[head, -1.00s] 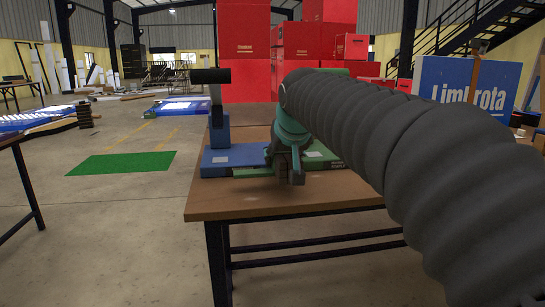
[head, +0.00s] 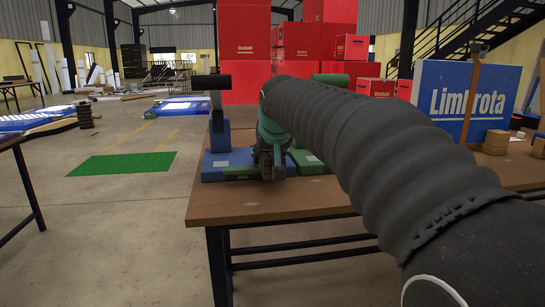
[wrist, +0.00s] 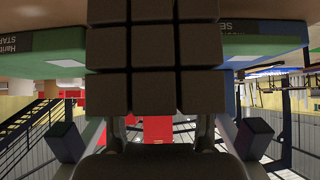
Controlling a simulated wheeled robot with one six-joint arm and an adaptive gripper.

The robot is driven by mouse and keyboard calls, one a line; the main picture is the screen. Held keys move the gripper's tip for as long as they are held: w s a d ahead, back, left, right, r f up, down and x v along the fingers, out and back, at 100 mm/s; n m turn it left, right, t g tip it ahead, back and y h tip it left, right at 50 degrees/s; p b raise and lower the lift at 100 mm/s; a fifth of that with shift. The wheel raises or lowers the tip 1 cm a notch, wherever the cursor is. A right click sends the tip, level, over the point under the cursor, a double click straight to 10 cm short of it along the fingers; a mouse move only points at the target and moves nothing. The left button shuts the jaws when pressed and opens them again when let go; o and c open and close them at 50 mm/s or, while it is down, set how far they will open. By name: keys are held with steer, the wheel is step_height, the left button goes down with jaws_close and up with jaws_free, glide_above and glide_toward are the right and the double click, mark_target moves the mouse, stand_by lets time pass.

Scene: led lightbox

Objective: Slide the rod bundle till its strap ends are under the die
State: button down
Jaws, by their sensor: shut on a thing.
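My gripper (head: 268,158) is shut on the rod bundle. In the wrist view, the bundle (wrist: 155,55) shows as a stack of brown square rods, filling the upper middle. In the head view the bundle is small and dark at the gripper, low over the table. A blue press stand (head: 219,133) with a blue base stands to its left, topped by a dark cylinder. A green base (head: 308,162) lies to its right. The wrist view also shows the green base (wrist: 60,62) and the blue base (wrist: 262,45) on either side. I cannot make out the strap ends or the die.
The wooden table (head: 290,205) is bare along its front edge. A blue and white Limbrota box (head: 466,103) and small brown blocks (head: 496,141) stand on the right. Red boxes (head: 243,50) are stacked behind. My arm covers much of the table's right part.

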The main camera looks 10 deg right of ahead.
steer(key=shift+w+r, duration=0.15)
steer(key=shift+w+a, duration=0.4)
steer(key=shift+w, duration=0.75)
steer(key=shift+w+a, duration=0.45)
steer(key=shift+w, duration=0.65)
steer(key=shift+w+a, duration=0.4)
steer(key=shift+w, duration=0.75)
steer(key=shift+c, duration=1.8)
jaws_free()
